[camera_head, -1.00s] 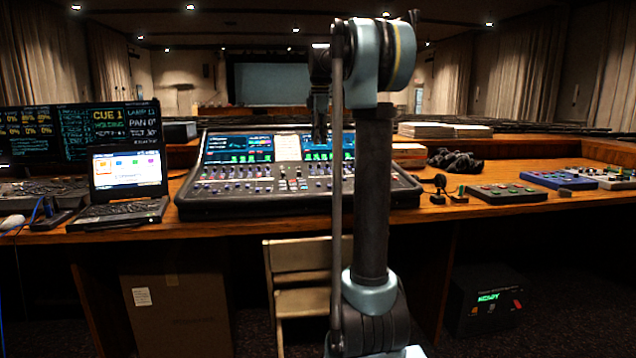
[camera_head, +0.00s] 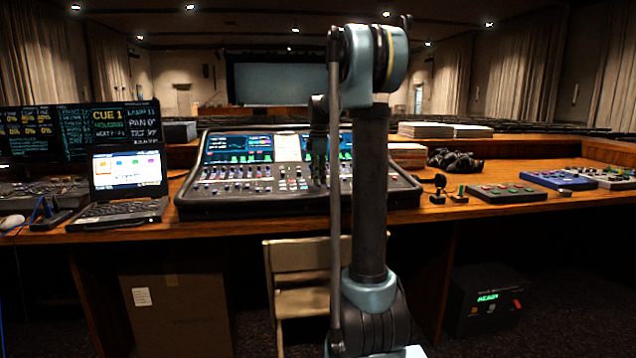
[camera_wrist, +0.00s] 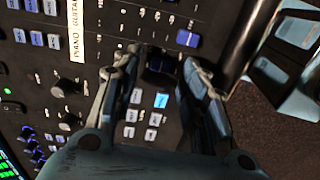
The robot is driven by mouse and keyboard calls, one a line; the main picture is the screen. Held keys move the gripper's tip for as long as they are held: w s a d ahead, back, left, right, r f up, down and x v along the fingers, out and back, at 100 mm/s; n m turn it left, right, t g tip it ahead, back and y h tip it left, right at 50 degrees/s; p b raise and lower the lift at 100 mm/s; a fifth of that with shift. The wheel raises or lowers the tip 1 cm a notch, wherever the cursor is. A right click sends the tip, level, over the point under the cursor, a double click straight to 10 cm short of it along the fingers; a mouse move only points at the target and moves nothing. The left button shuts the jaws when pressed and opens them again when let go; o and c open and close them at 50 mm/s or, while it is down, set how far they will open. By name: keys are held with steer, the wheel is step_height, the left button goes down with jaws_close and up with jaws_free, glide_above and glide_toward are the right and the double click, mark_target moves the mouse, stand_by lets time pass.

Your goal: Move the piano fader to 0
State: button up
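The mixing desk (camera_head: 290,200) stands on the wooden table, with rows of faders and knobs. In the wrist view, a white label strip (camera_wrist: 75,30) reads PIANO and GUITAR. I cannot tell for sure which cap belongs to the PIANO label. In the head view, my gripper (camera_head: 318,172) is over the desk's right section, partly hidden by my arm.
A laptop (camera_head: 128,180) stands left of the desk. Small control boxes (camera_head: 505,192) and a little microphone (camera_head: 439,187) are to the right. Papers (camera_head: 430,130) lie behind. In the wrist view, knobs (camera_wrist: 66,87) and lit buttons (camera_wrist: 160,100) surround the fingers.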

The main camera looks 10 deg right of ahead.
steer(key=shift+w+f, duration=0.15)
steer(key=shift+f, duration=0.85)
jaws_close()
steer(key=shift+w+r, duration=0.15)
steer(key=shift+w, duration=1.2)
steer(key=shift+w+r, duration=0.15)
steer(key=shift+w, duration=1.15)
jaws_free()
